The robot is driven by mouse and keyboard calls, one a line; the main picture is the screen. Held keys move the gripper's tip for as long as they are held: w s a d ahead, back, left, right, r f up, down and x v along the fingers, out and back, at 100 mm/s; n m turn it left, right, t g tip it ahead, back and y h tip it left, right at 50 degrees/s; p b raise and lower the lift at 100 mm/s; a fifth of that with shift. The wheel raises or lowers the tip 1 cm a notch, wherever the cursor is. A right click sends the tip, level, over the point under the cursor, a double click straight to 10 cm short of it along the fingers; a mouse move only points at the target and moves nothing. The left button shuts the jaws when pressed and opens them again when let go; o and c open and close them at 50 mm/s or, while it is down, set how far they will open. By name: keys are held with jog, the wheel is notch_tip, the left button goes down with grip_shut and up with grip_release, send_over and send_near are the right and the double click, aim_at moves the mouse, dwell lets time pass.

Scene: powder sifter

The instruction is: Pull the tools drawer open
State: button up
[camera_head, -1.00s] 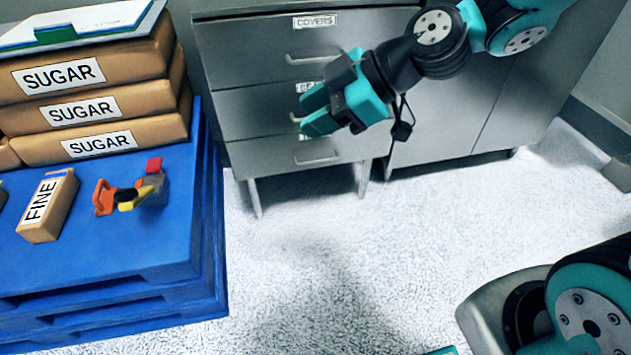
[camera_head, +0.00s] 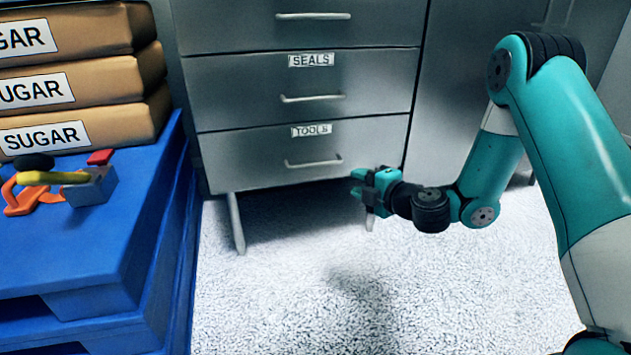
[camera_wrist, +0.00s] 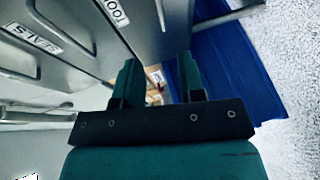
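The tools drawer (camera_head: 250,158) is the lowest drawer of the grey cabinet, and its front is shut flush with the others. Its label reads TOOLS, and a thin horizontal bar handle (camera_head: 313,163) sits below the label. In the wrist view the tools drawer (camera_wrist: 150,45) shows tilted at upper left. My gripper (camera_head: 356,182) points left, near the drawer's lower right part and to the right of the handle in the picture. In the wrist view its two fingers (camera_wrist: 158,72) are apart with nothing between them.
The seals drawer (camera_head: 225,90) is shut above. A blue pallet (camera_head: 70,255) with sugar bags (camera_head: 80,90) and a small block with coloured tools (camera_head: 92,187) stands at left, close to the cabinet. The floor (camera_head: 300,285) in front is clear.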

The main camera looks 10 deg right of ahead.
aim_at(314, 165)
jog(key=p, duration=0.4)
jog(key=w+p, duration=0.1)
jog(key=p, duration=0.2)
jog(key=w+a+p, duration=0.1)
jog(key=p, duration=0.3)
jog(key=shift+w+r+p, duration=0.25)
jog(key=shift+p, duration=0.05)
jog(key=shift+a+p, duration=0.1)
jog(key=shift+p, duration=0.55)
jog(key=shift+f+b+x, duration=0.2)
jog(key=shift+b+x, duration=0.45)
jog(key=shift+x, duration=1.85)
jog(key=shift+f+b+x, duration=0.15)
jog(key=shift+b+x, duration=0.5)
jog(key=shift+x, duration=1.8)
jog(key=shift+f+b+x, duration=0.2)
jog(key=shift+b+x, duration=0.45)
jog(key=shift+x, duration=1.85)
jog(key=shift+s, duration=0.1)
